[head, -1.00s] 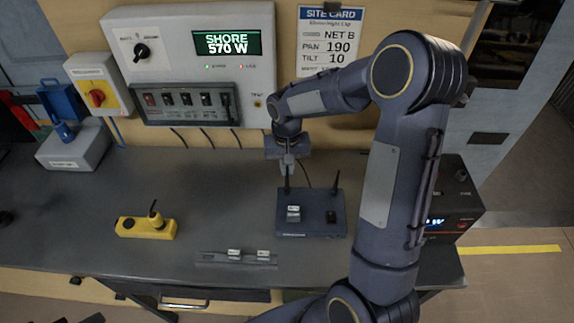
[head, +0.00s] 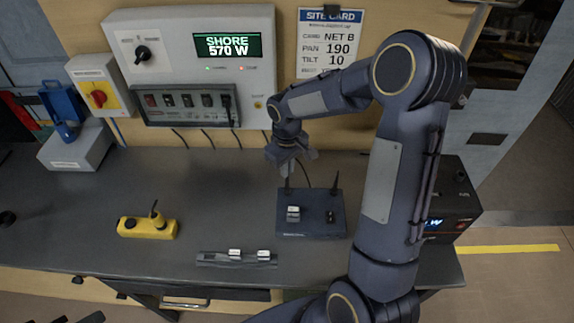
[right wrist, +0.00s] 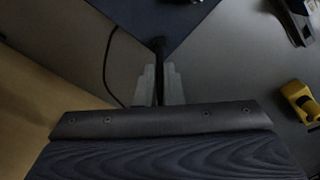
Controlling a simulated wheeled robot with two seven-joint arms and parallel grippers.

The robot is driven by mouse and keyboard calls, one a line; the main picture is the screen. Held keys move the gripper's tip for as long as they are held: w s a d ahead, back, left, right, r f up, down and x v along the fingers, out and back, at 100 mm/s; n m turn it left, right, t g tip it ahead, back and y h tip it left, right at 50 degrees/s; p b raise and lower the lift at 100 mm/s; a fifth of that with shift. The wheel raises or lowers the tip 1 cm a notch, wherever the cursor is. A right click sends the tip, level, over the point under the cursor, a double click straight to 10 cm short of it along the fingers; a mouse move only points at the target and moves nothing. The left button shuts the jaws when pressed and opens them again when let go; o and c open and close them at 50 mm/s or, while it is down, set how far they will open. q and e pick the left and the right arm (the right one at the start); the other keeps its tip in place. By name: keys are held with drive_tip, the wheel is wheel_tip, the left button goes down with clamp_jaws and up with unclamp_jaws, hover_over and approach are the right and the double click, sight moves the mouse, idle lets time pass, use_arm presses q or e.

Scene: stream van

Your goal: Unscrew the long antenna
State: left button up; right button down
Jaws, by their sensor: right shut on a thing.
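A dark blue router box (head: 291,228) lies on the grey bench with two black antennas at its back edge. The right antenna (head: 335,186) stands free and upright. My right gripper (head: 289,170) is above the back left corner, pointing down, and is shut on the left antenna (head: 287,183). The gripper hides this antenna's upper part, so I cannot compare the two lengths. In the right wrist view the black antenna rod (right wrist: 159,52) runs between the grey fingers (right wrist: 160,88) towards the box (right wrist: 190,15). My left gripper is not in view.
A strip with white connectors (head: 215,258) lies in front of the router, and a yellow unit (head: 146,228) is further left. A power panel (head: 170,65) stands behind. A black box with a display (head: 460,215) is at the right. The bench between is clear.

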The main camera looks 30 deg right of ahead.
drive_tip(key=shift+n, duration=0.4)
drive_tip(key=n+p, duration=0.1)
drive_tip(key=n, duration=0.3)
drive_tip(key=c, duration=1.6)
unclamp_jaws()
drive_tip(key=shift+f+m+b, duration=0.1)
drive_tip(key=shift+m+b, duration=0.25)
drive_tip(key=shift+m, duration=0.15)
drive_tip(key=shift+m+b, duration=0.55)
drive_tip(key=shift+m, duration=0.95)
